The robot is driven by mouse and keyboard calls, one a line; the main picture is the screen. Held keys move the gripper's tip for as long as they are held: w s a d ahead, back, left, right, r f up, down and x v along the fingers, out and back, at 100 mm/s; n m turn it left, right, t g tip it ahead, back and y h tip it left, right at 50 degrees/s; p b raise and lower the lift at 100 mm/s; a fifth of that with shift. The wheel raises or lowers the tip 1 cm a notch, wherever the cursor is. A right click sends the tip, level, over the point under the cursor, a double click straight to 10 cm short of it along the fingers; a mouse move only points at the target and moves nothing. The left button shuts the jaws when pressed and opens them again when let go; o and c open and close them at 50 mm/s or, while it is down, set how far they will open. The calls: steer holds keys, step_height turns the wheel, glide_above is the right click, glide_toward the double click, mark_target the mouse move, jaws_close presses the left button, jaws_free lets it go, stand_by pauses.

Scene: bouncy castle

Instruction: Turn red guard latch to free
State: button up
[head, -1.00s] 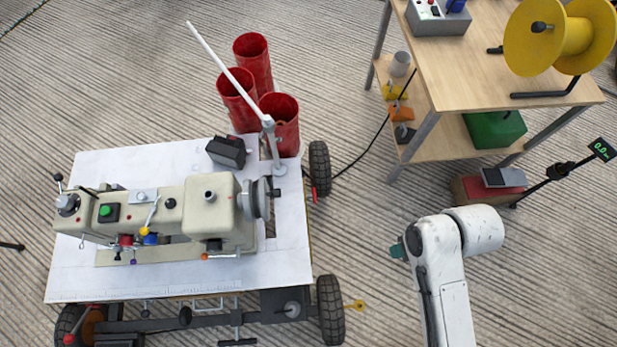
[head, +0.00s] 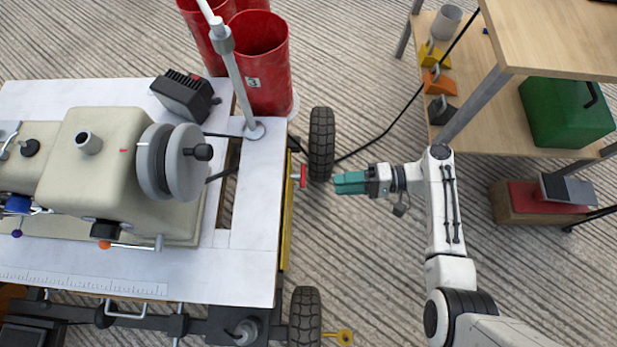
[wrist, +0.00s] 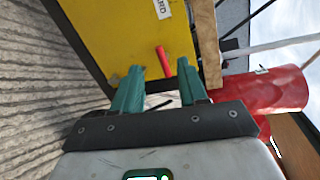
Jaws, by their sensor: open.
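The red guard latch (head: 299,176) sticks out from the right side of the sewing machine cart, near the table edge. In the wrist view the red latch (wrist: 165,61) shows as a short tilted bar in front of a yellow panel (wrist: 118,38). My gripper (head: 338,183) is just right of the latch in the head view, pointing at it with a small gap. In the wrist view its two green fingers (wrist: 160,83) are apart, with the latch beyond and between their tips. Nothing is held.
The white cart top (head: 258,215) carries a beige sewing machine (head: 105,165). A black wheel (head: 321,143) stands close beside my gripper. Red cylinders (head: 262,65) stand behind. A wooden shelf unit (head: 490,130) is at the right. A cable crosses the floor.

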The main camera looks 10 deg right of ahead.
mark_target(296, 176)
steer(key=w+a+f+m+t+y+b, duration=0.1)
steer(key=w+a+b, duration=0.3)
steer(key=a, duration=0.4)
steer(key=shift+w+a+f+t+b, duration=0.15)
steer(key=shift+a+f+t+b, duration=0.25)
steer(key=shift+f, duration=0.2)
jaws_close()
